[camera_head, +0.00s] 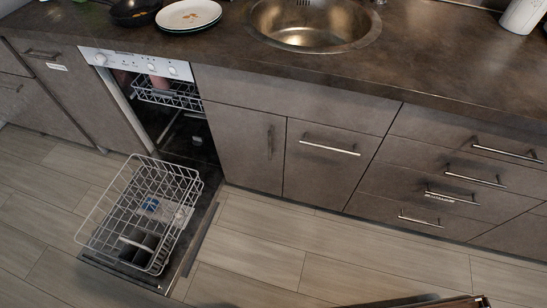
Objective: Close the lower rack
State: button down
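The lower rack (165,181) is a white wire basket, pulled fully out of the dishwasher and sitting over its lowered door (199,243). A dark cutlery holder (140,246) and a small blue item (151,203) are in the rack. The dishwasher's opening (190,135) behind the rack is dark, and its lower space looks empty. The upper rack (168,93) is inside the dishwasher. Dark parts, probably mine, show at the bottom edge, but I cannot make out my gripper's fingers. Nothing visible touches the lower rack.
The dark countertop (330,60) runs above, with a metal sink (315,25), white plates (188,14), a pan (135,10) and a white container (521,16). Closed cabinets and drawers (440,190) with bar handles stand right of the dishwasher. The wooden floor (300,245) before them is clear.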

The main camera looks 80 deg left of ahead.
aim_at(93, 232)
jog(key=u, duration=5.05)
